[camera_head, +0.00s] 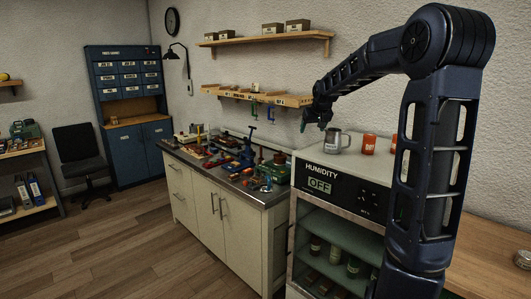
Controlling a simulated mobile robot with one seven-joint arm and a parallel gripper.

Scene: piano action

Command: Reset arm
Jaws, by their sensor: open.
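My arm (445,130) rises on the right side of the head view, bends at the top and reaches left over the humidity cabinet (340,185). My gripper (318,118) hangs at the arm's far end, pointing down, above the cabinet's left part. It is small and dark here, open, and I see nothing held in it. A grey metal mug (336,141) stands on the cabinet top, just right of and below the gripper. The gripper appears apart from the mug.
Two orange cups (369,144) stand right of the mug. A workbench (215,205) crowded with tools and clamps adjoins the cabinet on the left. Wall shelves (270,38) hang behind. A wooden top (490,240) lies at right. The floor (130,240) at left is clear.

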